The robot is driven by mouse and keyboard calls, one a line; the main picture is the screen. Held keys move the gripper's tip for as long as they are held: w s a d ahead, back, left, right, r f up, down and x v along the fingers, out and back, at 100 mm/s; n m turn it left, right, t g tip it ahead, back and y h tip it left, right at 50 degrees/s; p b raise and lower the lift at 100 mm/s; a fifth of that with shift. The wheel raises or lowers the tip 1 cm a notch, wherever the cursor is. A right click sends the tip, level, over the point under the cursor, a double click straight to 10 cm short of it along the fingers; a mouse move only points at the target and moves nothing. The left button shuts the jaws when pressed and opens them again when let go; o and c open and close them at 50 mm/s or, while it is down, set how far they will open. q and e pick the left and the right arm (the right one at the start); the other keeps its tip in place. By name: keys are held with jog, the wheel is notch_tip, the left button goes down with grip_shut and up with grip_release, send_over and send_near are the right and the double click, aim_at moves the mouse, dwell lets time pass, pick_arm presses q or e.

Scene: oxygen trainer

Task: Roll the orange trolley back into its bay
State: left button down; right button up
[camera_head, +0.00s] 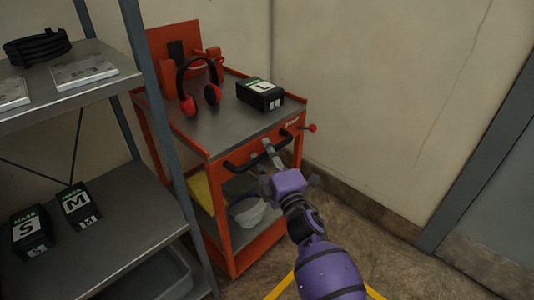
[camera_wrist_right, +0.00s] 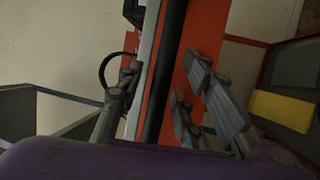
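The orange trolley (camera_head: 262,245) stands against the wall, right of a shelf unit, with a grey top and a black handle bar (camera_head: 243,162) along its front. My right gripper (camera_head: 268,160) is at this handle. In the right wrist view the black bar (camera_wrist_right: 168,75) runs between the spread fingers of the right gripper (camera_wrist_right: 155,105), with gaps showing on both sides; I cannot tell whether any finger touches it. My left gripper is not in view. The right gripper hides part of the handle and trolley front.
The trolley carries red ear defenders (camera_head: 211,94), a black box marked L (camera_head: 260,95), and a white bowl (camera_head: 247,212) lower down. A grey shelf unit (camera_head: 128,248) stands close on its left. Yellow floor lines (camera_head: 281,286) show in front. Floor to the right is clear.

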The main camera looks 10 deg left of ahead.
jog(key=shift+s, duration=0.1)
jog(key=v, duration=1.2)
